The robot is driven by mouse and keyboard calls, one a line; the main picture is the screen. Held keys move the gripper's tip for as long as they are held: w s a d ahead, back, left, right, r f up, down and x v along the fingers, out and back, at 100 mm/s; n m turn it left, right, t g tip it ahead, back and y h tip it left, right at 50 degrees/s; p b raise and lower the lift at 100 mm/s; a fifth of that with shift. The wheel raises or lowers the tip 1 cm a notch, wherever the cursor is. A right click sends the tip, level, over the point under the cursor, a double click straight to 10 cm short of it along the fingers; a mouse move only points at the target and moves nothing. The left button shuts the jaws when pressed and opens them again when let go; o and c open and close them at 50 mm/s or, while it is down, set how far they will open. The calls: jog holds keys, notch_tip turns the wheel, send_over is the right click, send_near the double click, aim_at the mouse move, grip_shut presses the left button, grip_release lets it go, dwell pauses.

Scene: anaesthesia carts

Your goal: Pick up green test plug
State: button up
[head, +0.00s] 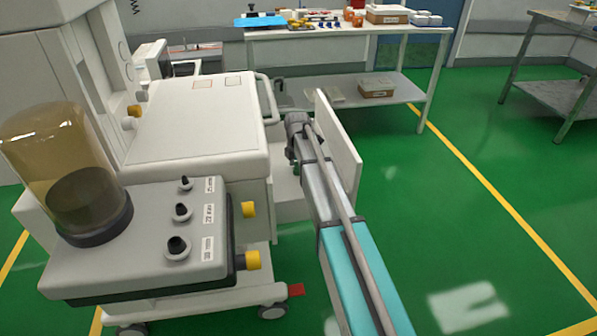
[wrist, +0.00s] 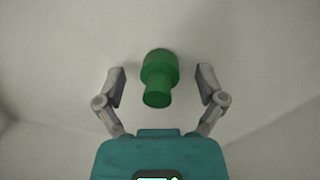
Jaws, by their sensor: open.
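The green test plug (wrist: 159,77) shows in the wrist view, a stepped round piece against a pale surface. It lies between the two fingers of my gripper (wrist: 160,80), with a gap on each side. The gripper is open and holds nothing. In the head view, my gripper (head: 297,125) is at the open drawer (head: 342,140) on the side of the anaesthesia cart (head: 195,125).
A grey unit (head: 130,240) with black knobs and an amber canister (head: 62,165) stands left of my arm. A workbench (head: 350,34) with many small items is behind. A metal table (head: 545,90) stands at the far right. The green floor on the right is clear.

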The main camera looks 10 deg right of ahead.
dwell(0.4)
jog(key=c, duration=1)
jog(key=shift+r, duration=0.15)
jog(key=shift+c, duration=0.3)
notch_tip(320, 180, up, 28)
jog(key=p, duration=2.8)
